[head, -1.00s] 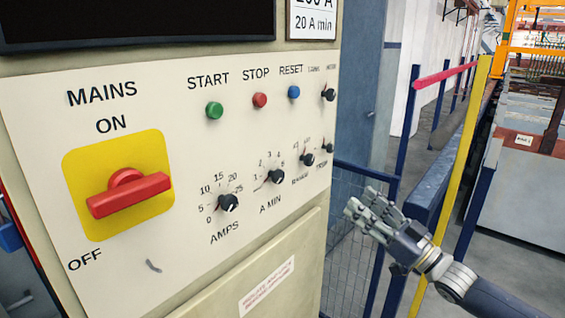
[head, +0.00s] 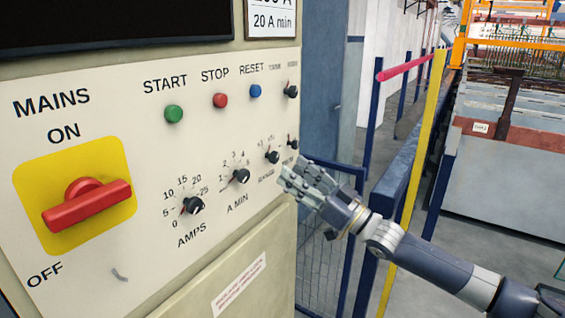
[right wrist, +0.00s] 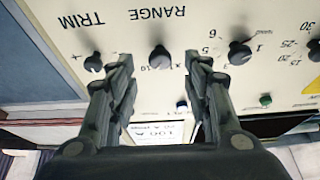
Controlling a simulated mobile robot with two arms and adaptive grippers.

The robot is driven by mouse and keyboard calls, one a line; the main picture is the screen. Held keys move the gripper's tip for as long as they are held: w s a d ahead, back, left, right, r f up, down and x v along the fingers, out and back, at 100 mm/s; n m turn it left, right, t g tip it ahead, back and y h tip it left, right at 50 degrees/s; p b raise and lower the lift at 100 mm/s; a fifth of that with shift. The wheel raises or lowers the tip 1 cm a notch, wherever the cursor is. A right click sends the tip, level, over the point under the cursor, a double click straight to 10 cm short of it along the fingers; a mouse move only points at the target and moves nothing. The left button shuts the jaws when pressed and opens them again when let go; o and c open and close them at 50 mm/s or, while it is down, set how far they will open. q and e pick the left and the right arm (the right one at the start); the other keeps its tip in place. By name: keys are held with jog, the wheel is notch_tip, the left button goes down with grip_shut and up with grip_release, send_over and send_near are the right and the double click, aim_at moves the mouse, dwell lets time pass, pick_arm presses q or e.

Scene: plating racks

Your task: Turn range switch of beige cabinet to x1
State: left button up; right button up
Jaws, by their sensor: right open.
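The range switch is a small black knob (head: 272,157) on the front of the beige cabinet (head: 90,135), above its RANGE label. In the upside-down right wrist view the range switch (right wrist: 160,58) shows between my fingertips, below the RANGE lettering. A "10" mark is partly visible beside it; which mark the pointer faces is too small to tell. My right gripper (head: 288,178) is open and empty, just right of and below the switch in the head view. The fingers (right wrist: 158,62) lie either side of the switch in the picture, with no clear contact. My left gripper is not in view.
The TRIM knob (head: 292,142) sits close right of the range switch and the A MIN knob (head: 241,176) to its left. The red mains switch (head: 87,204) is far left. A blue railing (head: 400,185) and yellow post (head: 424,140) stand right of the cabinet.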

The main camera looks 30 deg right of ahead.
aim_at(277, 160)
jog(key=shift+p+x, duration=0.7)
jog(key=shift+x, duration=1.6)
jog(key=shift+c, duration=0.5)
jog(key=c, duration=1)
